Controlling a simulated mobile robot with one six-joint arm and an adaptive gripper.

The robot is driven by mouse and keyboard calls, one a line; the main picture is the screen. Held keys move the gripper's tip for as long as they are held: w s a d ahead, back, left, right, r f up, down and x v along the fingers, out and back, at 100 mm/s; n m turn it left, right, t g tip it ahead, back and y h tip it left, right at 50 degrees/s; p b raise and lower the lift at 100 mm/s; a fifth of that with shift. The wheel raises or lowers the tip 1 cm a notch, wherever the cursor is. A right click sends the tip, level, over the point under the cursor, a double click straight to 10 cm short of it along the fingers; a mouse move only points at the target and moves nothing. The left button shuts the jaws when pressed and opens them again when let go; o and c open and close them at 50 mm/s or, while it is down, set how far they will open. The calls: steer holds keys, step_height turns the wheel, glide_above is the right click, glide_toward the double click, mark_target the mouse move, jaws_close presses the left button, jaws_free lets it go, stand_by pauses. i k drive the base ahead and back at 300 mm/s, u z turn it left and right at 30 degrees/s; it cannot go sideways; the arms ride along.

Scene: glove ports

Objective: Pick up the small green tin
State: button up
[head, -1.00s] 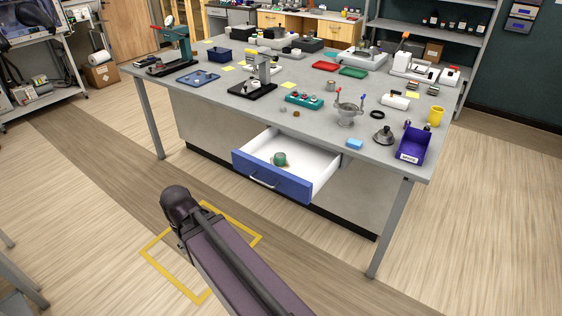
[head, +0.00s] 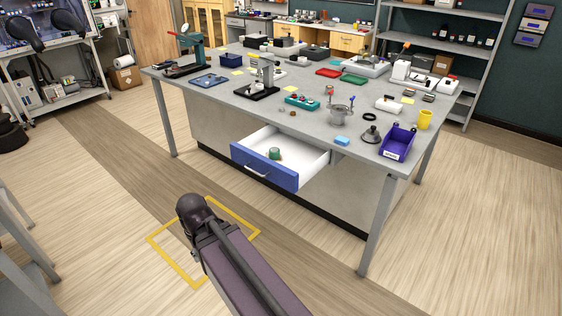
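The small green tin (head: 274,153) stands in an open blue-fronted drawer (head: 262,170) with a white inside, under the near side of the grey workbench. A small tan patch shows at the tin's base; I cannot tell what it is. My arm reaches in from the bottom of the head view and ends in a dark rounded joint, well short of the drawer on the near side. My gripper does not show, so I cannot see its fingers.
The grey workbench (head: 225,92) carries presses, trays, a purple bin (head: 397,143), a yellow mug (head: 425,119) and a blue block (head: 342,140). A bench leg (head: 377,225) stands right of the drawer. Open floor (head: 110,230) lies before the bench, with a yellow taped square.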

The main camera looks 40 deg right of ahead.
mark_target(275, 152)
steer(key=k, duration=1.25)
steer(key=z, duration=0.75)
steer(key=i, duration=1)
